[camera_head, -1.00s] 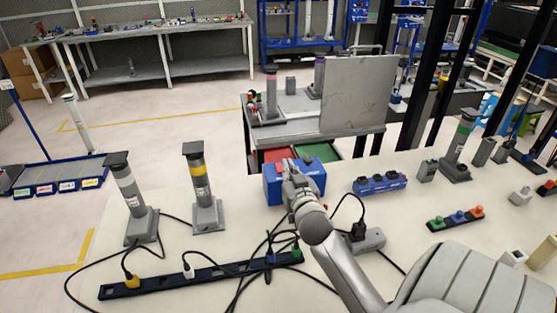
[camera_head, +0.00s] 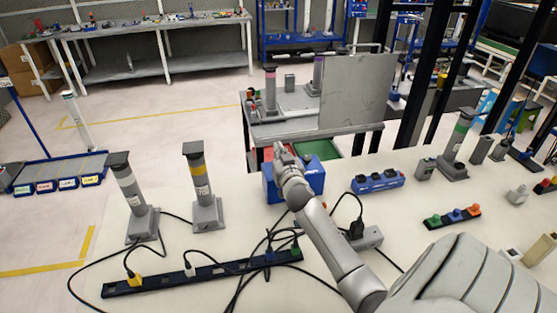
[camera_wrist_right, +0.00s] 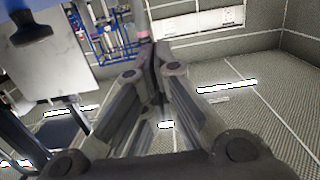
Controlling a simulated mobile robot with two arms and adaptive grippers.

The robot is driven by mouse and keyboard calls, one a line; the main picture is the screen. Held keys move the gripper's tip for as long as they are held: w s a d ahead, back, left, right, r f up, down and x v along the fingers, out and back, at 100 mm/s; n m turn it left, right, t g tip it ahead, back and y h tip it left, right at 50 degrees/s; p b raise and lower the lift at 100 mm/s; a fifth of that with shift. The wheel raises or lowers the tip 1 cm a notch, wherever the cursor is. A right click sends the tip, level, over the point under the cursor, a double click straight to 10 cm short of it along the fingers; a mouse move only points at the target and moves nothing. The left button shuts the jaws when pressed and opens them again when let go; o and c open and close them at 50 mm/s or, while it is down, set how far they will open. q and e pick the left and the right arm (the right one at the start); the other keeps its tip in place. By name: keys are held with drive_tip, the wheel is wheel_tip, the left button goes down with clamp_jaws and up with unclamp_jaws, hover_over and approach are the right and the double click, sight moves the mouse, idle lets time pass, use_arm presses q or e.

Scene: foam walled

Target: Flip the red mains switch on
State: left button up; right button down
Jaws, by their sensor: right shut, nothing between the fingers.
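A blue box (camera_head: 312,181) stands on the light table near its far edge, in the middle of the head view. My right gripper (camera_head: 281,150) is over the left part of this box, and its fingers are shut and empty. In the right wrist view the closed fingers (camera_wrist_right: 155,55) meet at the middle, with nothing between them. I cannot make out a red mains switch for sure; my gripper and wrist cover part of the box. A dark knob-like part (camera_wrist_right: 32,30) shows at the upper left of the wrist view, beside something blue. My left gripper is not in view.
Two grey posts (camera_head: 130,190) (camera_head: 199,180) stand left of the box. A black power strip (camera_head: 205,273) with loose cables lies in front. A blue unit (camera_head: 378,182) and a strip of coloured buttons (camera_head: 452,217) are to the right. A grey panel (camera_head: 352,92) stands behind.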

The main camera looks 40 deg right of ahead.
drive_tip(key=shift+w+f, duration=0.1)
drive_tip(key=shift+f, duration=1.6)
